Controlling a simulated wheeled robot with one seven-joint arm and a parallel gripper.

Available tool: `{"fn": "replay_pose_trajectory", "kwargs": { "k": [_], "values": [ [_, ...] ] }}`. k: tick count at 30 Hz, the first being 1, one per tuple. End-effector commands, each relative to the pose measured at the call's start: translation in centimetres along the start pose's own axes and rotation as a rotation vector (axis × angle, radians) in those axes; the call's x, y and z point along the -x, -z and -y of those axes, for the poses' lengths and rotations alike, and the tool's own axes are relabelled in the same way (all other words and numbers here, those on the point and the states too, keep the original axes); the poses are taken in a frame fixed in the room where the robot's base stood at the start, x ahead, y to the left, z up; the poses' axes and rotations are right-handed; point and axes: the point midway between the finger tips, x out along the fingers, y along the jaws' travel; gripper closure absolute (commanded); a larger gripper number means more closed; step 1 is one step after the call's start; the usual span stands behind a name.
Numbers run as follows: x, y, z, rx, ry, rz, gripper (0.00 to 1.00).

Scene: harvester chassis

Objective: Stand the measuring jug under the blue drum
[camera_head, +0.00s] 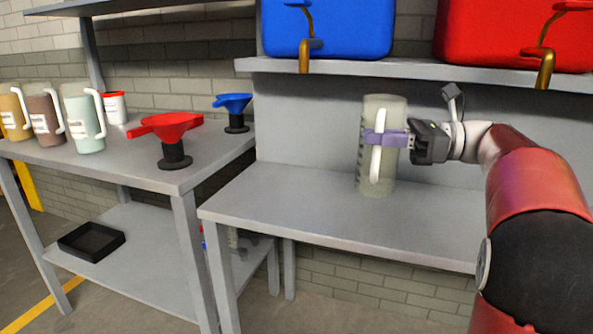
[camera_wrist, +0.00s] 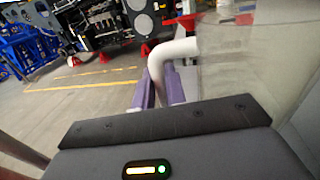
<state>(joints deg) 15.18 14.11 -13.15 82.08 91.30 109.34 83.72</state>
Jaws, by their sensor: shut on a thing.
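The measuring jug (camera_head: 368,170) is clear, upright, with a white handle facing me. My gripper (camera_head: 387,139) is shut on the jug's handle with its purple fingers. The wrist view shows the fingers (camera_wrist: 158,90) on either side of the white handle, beside the clear jug wall (camera_wrist: 235,60). The jug is over the grey bench, between the two taps; I cannot tell whether its base touches the bench. The blue drum (camera_head: 328,25) lies on the shelf above, up and left of the jug. Its brass tap (camera_head: 304,60) hangs over the shelf edge.
A red drum (camera_head: 500,35) with a brass tap (camera_head: 545,68) is on the same shelf (camera_head: 420,73), right. The bench (camera_head: 290,205) is clear left of the jug.

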Motion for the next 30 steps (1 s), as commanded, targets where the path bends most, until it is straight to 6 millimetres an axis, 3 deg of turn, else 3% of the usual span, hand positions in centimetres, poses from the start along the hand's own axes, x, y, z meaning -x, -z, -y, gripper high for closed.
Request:
{"fn": "replay_pose_trajectory", "kwargs": {
  "k": [9,15,26,30],
  "values": [
    [-8.8,0.0,-0.2,0.002,-0.008,0.0,1.0],
    [-13.1,0.0,-0.2,0.001,-0.005,0.0,1.0],
    [-16.3,0.2,-0.2,0.0,-0.005,0.0,1.0],
    [-16.1,2.9,-0.1,-0.002,-0.002,0.0,1.0]
  ]
}}
